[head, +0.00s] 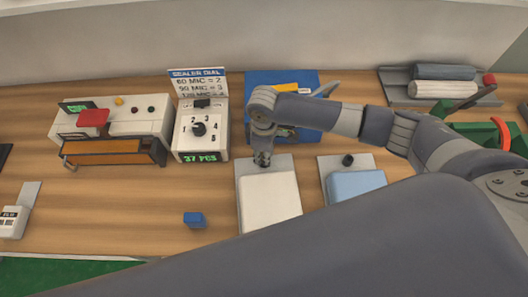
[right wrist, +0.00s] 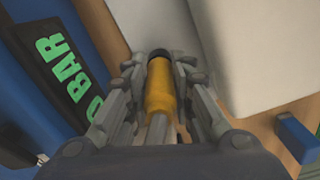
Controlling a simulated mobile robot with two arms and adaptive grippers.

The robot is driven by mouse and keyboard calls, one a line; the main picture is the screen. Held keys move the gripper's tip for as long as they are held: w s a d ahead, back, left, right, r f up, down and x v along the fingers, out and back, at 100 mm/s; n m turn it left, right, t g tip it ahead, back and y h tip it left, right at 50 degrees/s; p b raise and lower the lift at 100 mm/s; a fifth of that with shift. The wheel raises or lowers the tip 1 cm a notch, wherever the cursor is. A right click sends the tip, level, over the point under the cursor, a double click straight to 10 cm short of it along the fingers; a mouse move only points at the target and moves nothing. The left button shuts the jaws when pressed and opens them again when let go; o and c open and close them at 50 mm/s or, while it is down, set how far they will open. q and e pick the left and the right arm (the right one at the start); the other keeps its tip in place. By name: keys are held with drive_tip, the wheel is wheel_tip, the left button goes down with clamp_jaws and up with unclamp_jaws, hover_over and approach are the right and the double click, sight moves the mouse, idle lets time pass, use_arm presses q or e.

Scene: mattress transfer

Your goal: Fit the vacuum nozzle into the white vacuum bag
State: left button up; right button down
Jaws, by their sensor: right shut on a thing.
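The white vacuum bag (head: 268,203) lies on the table in the middle of the head view, its far end on a grey panel; it also fills the top right of the right wrist view (right wrist: 265,45). My right gripper (head: 262,158) is above the bag's far end. In the right wrist view its fingers (right wrist: 160,85) are shut around the yellow vacuum nozzle (right wrist: 160,92), with a dark end pointing at the bag's edge. The gripper hides the bag's inlet, so I cannot tell whether the nozzle touches it. My left gripper is out of view.
A blue vacuum unit (head: 257,80) stands behind, its green BAR display (right wrist: 70,65) close to the gripper. A blue bag with a black port (head: 355,185) lies right. The sealer (head: 115,120), dial box (head: 200,130) and blue block (head: 195,219) are left.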

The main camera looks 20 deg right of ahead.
drive_tip(key=c, duration=1.3)
unclamp_jaws()
drive_tip(key=shift+r, duration=0.1)
wheel_tip(320, 180, up, 12)
drive_tip(key=shift+f, duration=0.1)
